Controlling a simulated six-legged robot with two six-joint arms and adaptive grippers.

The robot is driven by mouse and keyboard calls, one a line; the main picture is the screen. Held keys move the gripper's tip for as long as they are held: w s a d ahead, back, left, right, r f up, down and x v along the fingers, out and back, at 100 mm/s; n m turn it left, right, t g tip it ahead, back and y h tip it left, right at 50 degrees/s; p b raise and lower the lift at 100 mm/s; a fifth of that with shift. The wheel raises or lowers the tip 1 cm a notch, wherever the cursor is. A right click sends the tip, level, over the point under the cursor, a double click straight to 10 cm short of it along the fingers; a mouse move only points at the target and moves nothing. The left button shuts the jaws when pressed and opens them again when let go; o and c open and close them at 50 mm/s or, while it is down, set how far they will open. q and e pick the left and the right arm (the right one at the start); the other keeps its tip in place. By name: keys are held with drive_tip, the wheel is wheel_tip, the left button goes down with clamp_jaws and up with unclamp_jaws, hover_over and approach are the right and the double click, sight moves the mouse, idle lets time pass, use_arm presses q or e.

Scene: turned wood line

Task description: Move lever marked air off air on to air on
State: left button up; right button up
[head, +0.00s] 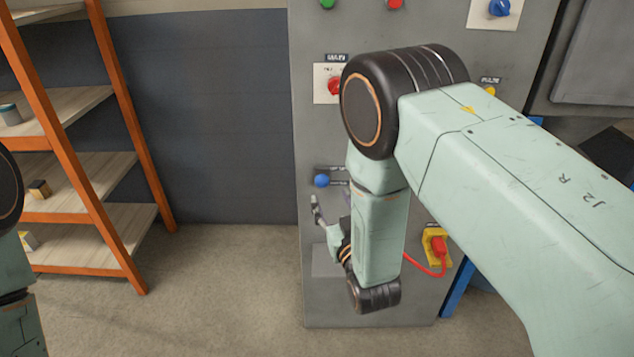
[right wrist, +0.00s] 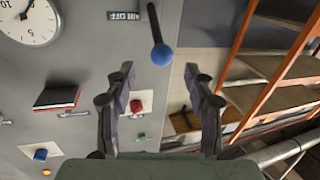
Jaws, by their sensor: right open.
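The lever is a dark rod with a blue ball knob (right wrist: 162,54) on a grey panel, between and beyond my fingertips in the right wrist view. A label reading "AIR OFF" (right wrist: 124,15) is beside it. In the head view the blue knob (head: 322,180) shows low on the panel, with small dark labels above and beside it, too small to read. My right gripper (head: 329,204) is just below the knob, partly hidden by my arm. In the right wrist view its fingers (right wrist: 162,73) are open and empty, apart from the knob. My left gripper is out of view.
A red plug (head: 438,246) with a red cable is on the panel right of my right forearm. A red knob (head: 334,86) is higher up. An orange-framed shelf (head: 75,212) stands at the left. Floor between shelf and panel is clear.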

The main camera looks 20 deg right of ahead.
sight(324, 186)
drive_tip(key=shift+w+r, duration=0.1)
drive_tip(key=shift+w, duration=0.15)
drive_tip(key=w, duration=0.6)
drive_tip(key=shift+w+d+b, duration=0.15)
drive_tip(key=shift+w+b, duration=0.2)
drive_tip(key=shift+b, duration=0.05)
drive_tip(key=shift+w+a, duration=0.3)
drive_tip(key=shift+w, duration=0.1)
drive_tip(key=shift+d, duration=0.15)
drive_tip(key=shift+c, duration=0.8)
clamp_jaws()
